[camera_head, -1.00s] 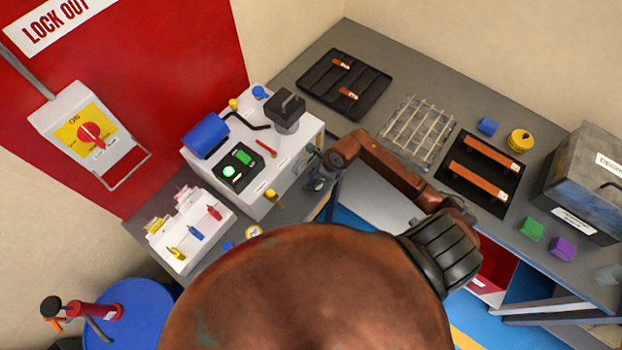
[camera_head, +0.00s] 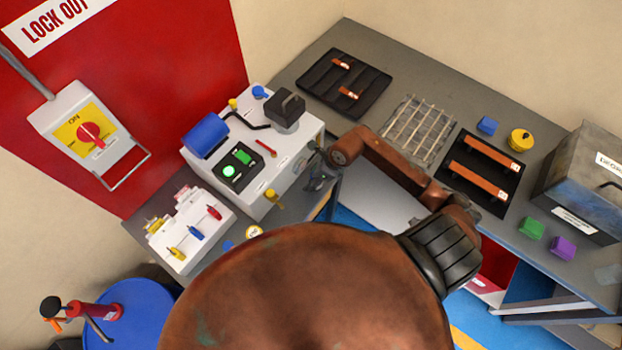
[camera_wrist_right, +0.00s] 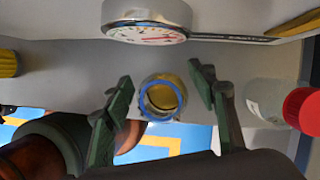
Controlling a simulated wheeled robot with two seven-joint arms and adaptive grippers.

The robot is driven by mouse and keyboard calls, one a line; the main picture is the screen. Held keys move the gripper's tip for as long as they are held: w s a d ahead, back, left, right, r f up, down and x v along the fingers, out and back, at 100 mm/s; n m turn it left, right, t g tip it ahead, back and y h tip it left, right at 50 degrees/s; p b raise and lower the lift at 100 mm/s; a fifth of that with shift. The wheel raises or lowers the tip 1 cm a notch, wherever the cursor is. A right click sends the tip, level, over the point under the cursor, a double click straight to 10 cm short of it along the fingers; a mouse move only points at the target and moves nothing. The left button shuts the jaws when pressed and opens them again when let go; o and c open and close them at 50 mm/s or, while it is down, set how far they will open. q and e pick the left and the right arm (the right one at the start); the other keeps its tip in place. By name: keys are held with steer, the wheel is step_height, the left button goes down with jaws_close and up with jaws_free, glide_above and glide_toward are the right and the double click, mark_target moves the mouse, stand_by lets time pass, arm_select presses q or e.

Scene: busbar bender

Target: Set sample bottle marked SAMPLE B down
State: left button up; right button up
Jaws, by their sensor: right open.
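My right gripper (camera_head: 317,178) is beside the right side of the white bench machine, partly hidden by my arm. In the right wrist view its two green-padded fingers (camera_wrist_right: 165,95) are open. A clear round bottle with a blue rim and yellowish inside (camera_wrist_right: 163,98) is between the fingers, with a gap on both sides. It appears to be at the edge of the grey surface. No SAMPLE B marking is readable on it. Another pale bottle with a red cap (camera_wrist_right: 285,103) lies to the right in that view. My left gripper is not in view.
The white machine (camera_head: 290,150) and a white rack (camera_head: 190,230) stand on the bench. A round dial gauge (camera_wrist_right: 146,20) is close above the bottle in the wrist view. The grey table holds a black tray (camera_head: 372,92), wire rack (camera_head: 418,130) and busbar mat (camera_head: 465,195).

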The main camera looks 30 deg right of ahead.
steer(key=v, duration=1)
steer(key=shift+b, duration=0.35)
